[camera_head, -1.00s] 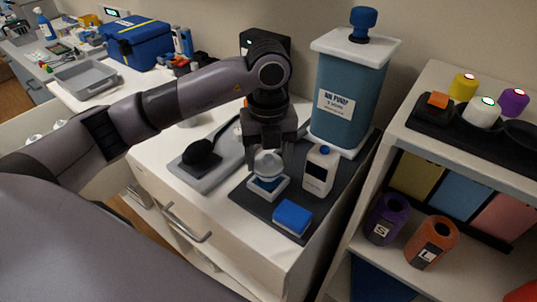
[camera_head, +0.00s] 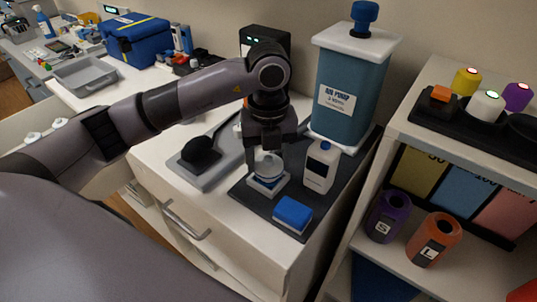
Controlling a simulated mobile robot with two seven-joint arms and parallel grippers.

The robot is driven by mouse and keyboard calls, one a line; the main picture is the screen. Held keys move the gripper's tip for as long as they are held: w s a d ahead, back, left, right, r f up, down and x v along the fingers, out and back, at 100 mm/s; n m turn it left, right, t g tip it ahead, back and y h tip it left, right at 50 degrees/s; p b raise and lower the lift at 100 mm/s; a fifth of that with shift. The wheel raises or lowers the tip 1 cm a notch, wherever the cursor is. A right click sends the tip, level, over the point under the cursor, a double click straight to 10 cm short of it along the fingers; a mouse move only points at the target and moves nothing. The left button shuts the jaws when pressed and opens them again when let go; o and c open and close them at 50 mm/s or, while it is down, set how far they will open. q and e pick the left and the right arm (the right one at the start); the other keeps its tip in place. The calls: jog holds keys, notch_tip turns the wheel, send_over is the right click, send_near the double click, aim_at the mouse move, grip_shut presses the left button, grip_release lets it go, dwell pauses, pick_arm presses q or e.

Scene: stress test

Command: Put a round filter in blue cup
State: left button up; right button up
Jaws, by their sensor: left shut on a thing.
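My left gripper (camera_head: 268,154) points down over the dark mat and is shut on a round white filter (camera_head: 268,165). The filter is right above the blue cup (camera_head: 268,180), which shows only as a blue band under it. The cup stands on a white square base (camera_head: 280,187). I cannot tell whether the filter touches the cup or sits inside its rim. My right gripper is not in view.
A white bottle (camera_head: 320,168) stands close right of the gripper, with a tall blue tank (camera_head: 347,100) behind. A blue sponge-like block (camera_head: 293,213) lies in front on the dark mat (camera_head: 252,202). A grey tray with a black round-headed tool (camera_head: 201,153) is at left.

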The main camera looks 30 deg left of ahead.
pick_arm(q)
jog(key=shift+f+b, duration=0.45)
jog(key=shift+f, duration=0.3)
jog(key=o, duration=1.1)
jog(key=shift+r, duration=3.65)
